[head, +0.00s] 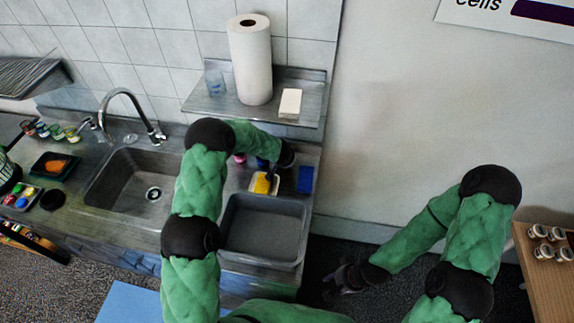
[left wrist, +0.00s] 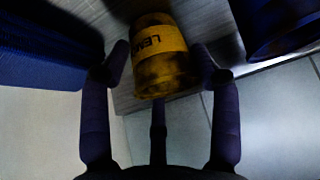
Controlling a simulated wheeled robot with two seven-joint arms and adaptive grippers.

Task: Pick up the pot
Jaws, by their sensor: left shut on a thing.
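The pot is a yellow container with dark lettering that begins "LEM"; in the left wrist view the pot (left wrist: 160,65) sits between my left gripper's two dark fingers (left wrist: 160,68). That gripper is shut on it. In the head view the yellow pot (head: 263,184) shows at the counter's back right, just below my left gripper (head: 270,174), whose fingers are small and dark there. My right gripper (head: 342,281) hangs low in front of the wall, away from the counter. It looks empty, but its opening is too dark to judge.
A blue block (head: 305,179) stands right of the pot, and a dark blue container (left wrist: 275,25) is close by. A grey basin (head: 265,232) lies in front. The sink (head: 132,190) is to the left. A shelf (head: 215,104) with a paper roll (head: 250,60) hangs above.

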